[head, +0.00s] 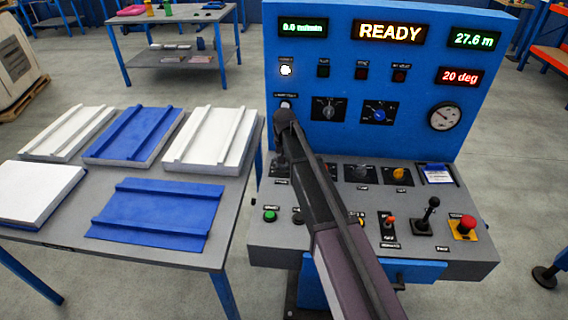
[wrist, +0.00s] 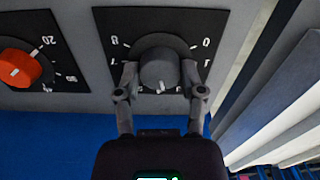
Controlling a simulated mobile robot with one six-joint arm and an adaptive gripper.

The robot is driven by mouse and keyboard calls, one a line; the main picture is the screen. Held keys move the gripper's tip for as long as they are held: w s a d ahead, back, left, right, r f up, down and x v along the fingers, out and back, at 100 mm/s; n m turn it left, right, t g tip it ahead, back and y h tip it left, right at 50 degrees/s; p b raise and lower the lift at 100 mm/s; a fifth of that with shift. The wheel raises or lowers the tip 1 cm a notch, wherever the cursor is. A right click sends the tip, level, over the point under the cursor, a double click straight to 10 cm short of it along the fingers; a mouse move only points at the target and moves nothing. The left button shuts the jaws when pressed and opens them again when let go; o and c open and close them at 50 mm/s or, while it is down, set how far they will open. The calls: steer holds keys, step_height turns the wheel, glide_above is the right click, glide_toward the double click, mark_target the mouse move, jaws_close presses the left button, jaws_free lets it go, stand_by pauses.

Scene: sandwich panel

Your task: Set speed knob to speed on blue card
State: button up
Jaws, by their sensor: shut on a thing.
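A dark grey round knob (wrist: 158,68) sits on a black plate with a white scale in the wrist view. Its white pointer mark faces the bottom of that picture, toward my wrist. My gripper (wrist: 160,76) has one finger on each side of the knob and is shut on it. In the head view my gripper (head: 281,150) is at the console's left side, and my arm hides most of that knob. A small white and blue card (head: 437,175) is at the console's right; its writing is too small to read. The speed display (head: 302,28) reads 0.0 m/min.
An orange-red knob (wrist: 20,68) is beside the gripped one in the wrist view. The console (head: 470,258) carries several buttons, a lever (head: 428,212) and a red stop button (head: 465,225). A grey table (head: 226,205) with white and blue panels stands to the left.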

steer(key=n, duration=0.9)
steer(key=shift+s, duration=0.1)
steer(key=shift+n, duration=0.4)
steer(key=o, duration=1.2)
steer(key=shift+c, duration=0.2)
steer(key=shift+m, duration=0.4)
